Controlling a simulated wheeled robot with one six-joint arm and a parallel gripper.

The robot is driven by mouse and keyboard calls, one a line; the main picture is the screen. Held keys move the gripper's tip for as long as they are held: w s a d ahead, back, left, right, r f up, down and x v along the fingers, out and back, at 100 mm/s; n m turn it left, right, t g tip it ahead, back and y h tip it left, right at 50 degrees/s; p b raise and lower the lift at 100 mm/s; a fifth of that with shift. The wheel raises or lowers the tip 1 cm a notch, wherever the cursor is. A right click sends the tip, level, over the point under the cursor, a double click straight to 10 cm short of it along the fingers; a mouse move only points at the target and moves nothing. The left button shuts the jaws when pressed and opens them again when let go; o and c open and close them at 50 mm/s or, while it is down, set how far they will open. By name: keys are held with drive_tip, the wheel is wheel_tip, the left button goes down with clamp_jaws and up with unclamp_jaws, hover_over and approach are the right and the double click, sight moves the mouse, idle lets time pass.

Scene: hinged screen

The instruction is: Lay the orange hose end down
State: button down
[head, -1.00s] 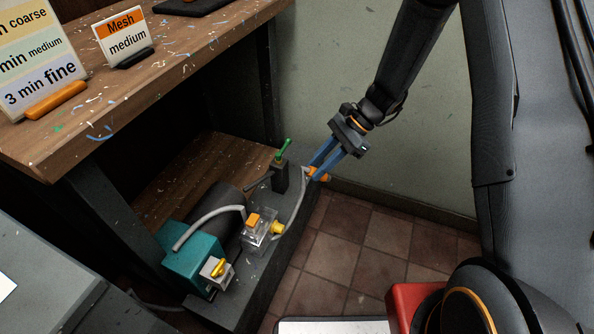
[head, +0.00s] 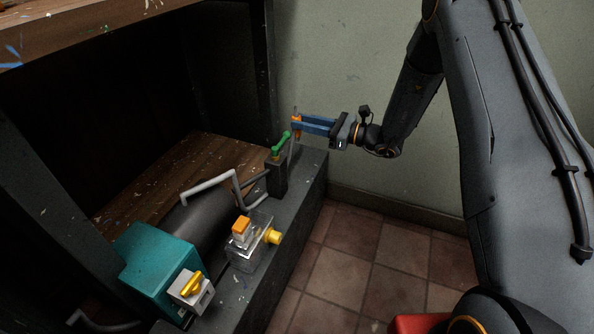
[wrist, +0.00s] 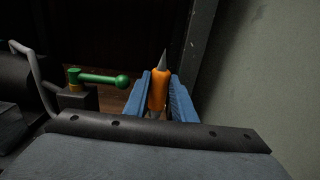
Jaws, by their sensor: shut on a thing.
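The orange hose end (head: 297,127) is between the blue fingers of my gripper (head: 300,124), which is shut on it. In the wrist view the hose end (wrist: 158,90) stands roughly upright between the fingers (wrist: 160,92), with its grey pointed tip up. The grey hose (head: 291,152) hangs below it, near the black post with the green lever (head: 281,145). The lever (wrist: 98,79) lies to the left of my gripper in the wrist view.
A dark plinth (head: 306,174) carries a teal box (head: 156,262) with a yellow-handled switch (head: 190,287), a dark cylinder and a clear box (head: 249,253) with orange and yellow knobs. A wooden shelf (head: 150,185) lies behind.

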wheel_tip(320, 180, down, 10)
drive_tip(key=b, duration=0.4)
drive_tip(key=shift+f, duration=0.2)
drive_tip(key=shift+f, duration=0.1)
drive_tip(key=c, duration=1.5)
unclamp_jaws()
drive_tip(key=p+v, duration=0.3)
drive_tip(key=v, duration=0.9)
drive_tip(key=shift+s, duration=0.1)
drive_tip(key=shift+a, duration=0.1)
